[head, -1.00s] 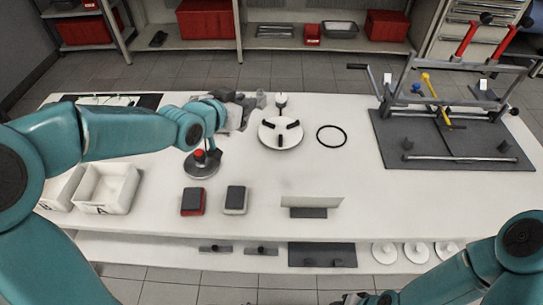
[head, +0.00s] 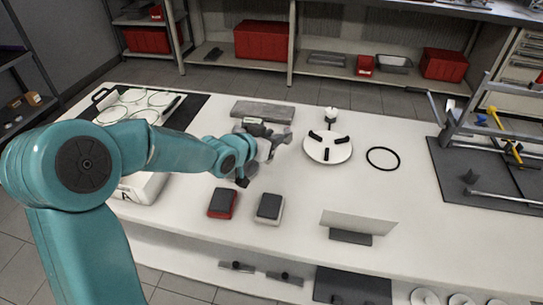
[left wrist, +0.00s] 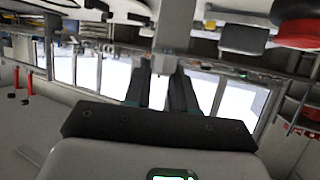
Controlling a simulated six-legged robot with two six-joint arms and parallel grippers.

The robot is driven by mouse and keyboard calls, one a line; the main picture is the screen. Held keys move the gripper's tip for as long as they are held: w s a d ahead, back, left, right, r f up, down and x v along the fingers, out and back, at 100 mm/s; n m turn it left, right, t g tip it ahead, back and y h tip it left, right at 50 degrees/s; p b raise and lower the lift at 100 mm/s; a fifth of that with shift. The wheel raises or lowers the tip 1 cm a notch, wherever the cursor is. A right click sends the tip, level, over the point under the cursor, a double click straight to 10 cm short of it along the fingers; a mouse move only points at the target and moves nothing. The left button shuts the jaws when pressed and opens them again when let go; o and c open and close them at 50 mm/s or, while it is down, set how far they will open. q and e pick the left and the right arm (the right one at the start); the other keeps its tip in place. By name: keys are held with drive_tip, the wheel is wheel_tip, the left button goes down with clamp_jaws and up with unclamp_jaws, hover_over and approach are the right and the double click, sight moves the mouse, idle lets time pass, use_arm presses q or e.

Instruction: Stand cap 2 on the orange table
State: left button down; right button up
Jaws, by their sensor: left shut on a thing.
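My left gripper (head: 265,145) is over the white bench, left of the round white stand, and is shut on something. In the left wrist view, its two dark fingers (left wrist: 163,85) are close together, with a small grey piece (left wrist: 164,66) at their tips. That piece is probably the held cap, but I cannot read a number on it. In the head view, the wrist hides most of what is held. I see no orange table in these frames. My right gripper is out of view.
The white bench (head: 295,240) carries a grey plate (head: 262,112), a round stand with black pads (head: 328,147), a black ring (head: 383,158), a red-sided block (head: 222,203), a grey block (head: 269,208) and an upright panel (head: 358,222). A metal frame (head: 500,125) stands at right.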

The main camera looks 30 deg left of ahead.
use_arm(q)
wheel_tip(320, 180, down, 4)
drive_tip(key=shift+r+b, duration=0.2)
drive_tip(key=shift+b, duration=0.1)
drive_tip(key=shift+f, duration=0.5)
drive_tip(key=shift+r, duration=0.1)
drive_tip(key=c, duration=1.3)
unclamp_jaws()
drive_tip(key=shift+f, duration=0.25)
drive_tip(key=shift+c, duration=0.2)
drive_tip(key=o, duration=0.4)
drive_tip(key=shift+r, duration=0.1)
